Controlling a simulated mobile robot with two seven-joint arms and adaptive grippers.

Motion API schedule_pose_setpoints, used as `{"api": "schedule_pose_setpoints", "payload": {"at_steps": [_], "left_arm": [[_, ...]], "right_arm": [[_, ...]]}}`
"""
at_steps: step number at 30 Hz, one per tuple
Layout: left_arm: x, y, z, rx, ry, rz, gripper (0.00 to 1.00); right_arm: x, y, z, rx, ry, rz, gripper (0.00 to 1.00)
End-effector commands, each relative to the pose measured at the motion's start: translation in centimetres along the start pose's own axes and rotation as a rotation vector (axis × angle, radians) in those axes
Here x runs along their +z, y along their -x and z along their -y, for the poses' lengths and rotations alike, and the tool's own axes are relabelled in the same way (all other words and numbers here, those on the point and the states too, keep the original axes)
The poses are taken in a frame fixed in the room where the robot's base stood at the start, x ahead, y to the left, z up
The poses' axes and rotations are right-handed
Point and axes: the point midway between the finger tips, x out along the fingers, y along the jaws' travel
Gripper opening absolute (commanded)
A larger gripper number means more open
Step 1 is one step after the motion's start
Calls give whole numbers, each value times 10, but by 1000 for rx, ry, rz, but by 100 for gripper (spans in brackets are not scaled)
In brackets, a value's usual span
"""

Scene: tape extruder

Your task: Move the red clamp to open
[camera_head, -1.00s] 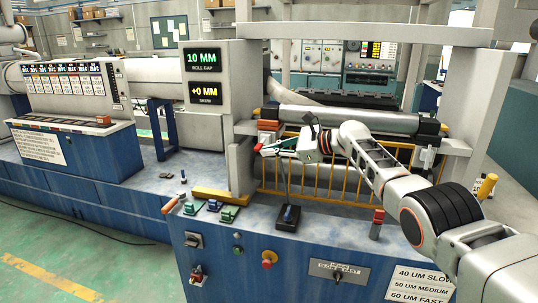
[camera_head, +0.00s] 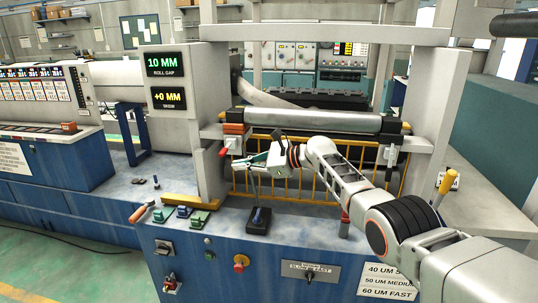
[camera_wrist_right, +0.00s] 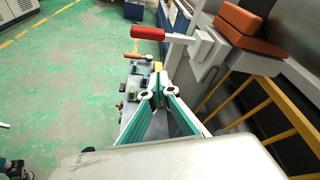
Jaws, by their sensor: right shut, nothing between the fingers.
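The red clamp's handle (camera_wrist_right: 148,33) sticks out to the left from a white bracket (camera_wrist_right: 195,47) in the right wrist view. In the head view the red handle (camera_head: 224,153) shows small at the left end of the roller, beside the white clamp body (camera_head: 235,145). My right gripper (camera_head: 230,166) is shut and empty, just below and to the right of the handle. In the right wrist view its green-padded fingers (camera_wrist_right: 156,88) meet below the handle, with a visible gap between. My left gripper is not in view.
A yellow guard rail (camera_head: 290,180) stands behind my right gripper. A black lever switch (camera_head: 258,220) rises from the blue bench below it. A second red handle (camera_head: 345,222) stands near my right forearm.

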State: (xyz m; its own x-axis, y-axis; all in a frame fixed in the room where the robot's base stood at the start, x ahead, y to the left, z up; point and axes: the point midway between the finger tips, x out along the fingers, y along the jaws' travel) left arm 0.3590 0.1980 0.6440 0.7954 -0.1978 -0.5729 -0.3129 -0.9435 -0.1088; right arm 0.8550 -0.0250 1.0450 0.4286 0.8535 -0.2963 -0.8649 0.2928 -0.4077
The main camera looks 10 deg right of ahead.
Motion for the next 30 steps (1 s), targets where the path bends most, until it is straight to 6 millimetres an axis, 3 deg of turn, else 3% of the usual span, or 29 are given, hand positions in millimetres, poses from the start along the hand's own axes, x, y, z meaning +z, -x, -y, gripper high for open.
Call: {"api": "schedule_pose_setpoints", "payload": {"at_steps": [1, 3, 9, 19, 30], "left_arm": [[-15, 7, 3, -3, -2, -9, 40], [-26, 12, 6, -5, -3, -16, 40], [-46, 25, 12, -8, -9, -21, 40], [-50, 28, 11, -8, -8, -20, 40], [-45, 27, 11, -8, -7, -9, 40]], "right_arm": [[9, 8, 4, -2, 4, 3, 0], [7, 14, 4, -1, 2, 1, 0], [3, 43, 7, -1, 1, -1, 0], [-1, 80, 10, 1, 1, -2, 0], [-1, 87, 10, 3, 1, -1, 0]]}}
